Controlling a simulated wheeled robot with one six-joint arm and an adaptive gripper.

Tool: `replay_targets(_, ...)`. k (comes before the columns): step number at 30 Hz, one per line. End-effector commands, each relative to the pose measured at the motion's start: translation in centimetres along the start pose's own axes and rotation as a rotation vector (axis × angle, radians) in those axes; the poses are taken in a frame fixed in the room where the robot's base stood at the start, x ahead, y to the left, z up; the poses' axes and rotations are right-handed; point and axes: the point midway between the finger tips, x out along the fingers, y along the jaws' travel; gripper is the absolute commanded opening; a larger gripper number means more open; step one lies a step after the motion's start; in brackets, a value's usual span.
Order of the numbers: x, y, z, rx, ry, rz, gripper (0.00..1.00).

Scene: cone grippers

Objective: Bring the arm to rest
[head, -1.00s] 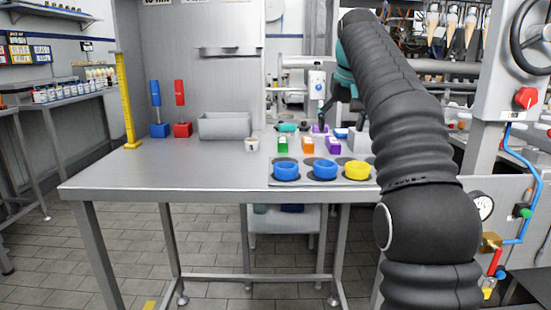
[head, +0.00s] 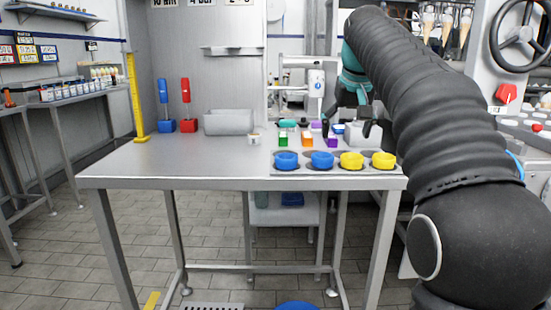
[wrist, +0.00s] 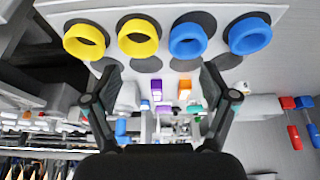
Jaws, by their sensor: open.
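My gripper (head: 346,128) is open and empty behind the row of rings at the right end of the steel table (head: 180,171). Its two spread fingers also show in the wrist view (wrist: 160,70). My black-sleeved arm fills the right of the head view. Two blue rings (head: 286,160) and two yellow rings (head: 352,160) stand in a row on a pale plate with dark round spots. The wrist view shows the same blue rings (wrist: 188,40) and yellow rings (wrist: 137,37), apart from the fingers.
Green (head: 283,140), orange (head: 307,140) and purple (head: 331,142) blocks stand behind the rings near my gripper. A grey bin (head: 229,123), red and blue upright tools and a yellow ruler (head: 134,97) stand at the back left. The table's front left is clear.

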Motion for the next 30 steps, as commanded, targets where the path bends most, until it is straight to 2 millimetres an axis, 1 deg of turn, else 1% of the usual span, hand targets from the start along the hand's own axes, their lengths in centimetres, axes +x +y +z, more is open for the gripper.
replay_targets(5, -0.7, -0.1, 3.9, -0.001, 0.011, 0.000, 0.84)
replay_targets(8, -0.7, -0.1, 7.0, -0.001, 0.019, 0.000, 0.84)
replay_targets(9, -0.7, -0.1, 8.3, -0.001, 0.022, 0.000, 0.84)
replay_targets(11, -0.4, -0.2, 10.3, -0.001, 0.027, 0.000, 0.84)
replay_targets(12, -0.2, -0.2, 11.8, -0.001, 0.029, 0.000, 0.84)
replay_targets(14, 0.2, -0.2, 13.9, -0.001, 0.035, 0.000, 0.84)
replay_targets(20, 2.3, -0.2, 21.7, -0.001, 0.050, 0.000, 0.84)
replay_targets(21, 2.8, -0.2, 23.3, -0.001, 0.054, 0.000, 0.84)
replay_targets(23, 3.8, -0.2, 25.8, -0.001, 0.058, 0.000, 0.84)
replay_targets(24, 4.5, -0.2, 27.5, -0.001, 0.062, 0.000, 0.84)
replay_targets(26, 5.6, -0.2, 30.0, -0.001, 0.066, 0.000, 0.84)
replay_targets(27, 6.4, -0.2, 31.6, -0.002, 0.069, 0.000, 0.84)
replay_targets(30, 8.3, -0.2, 35.3, -0.002, 0.074, 0.000, 0.84)
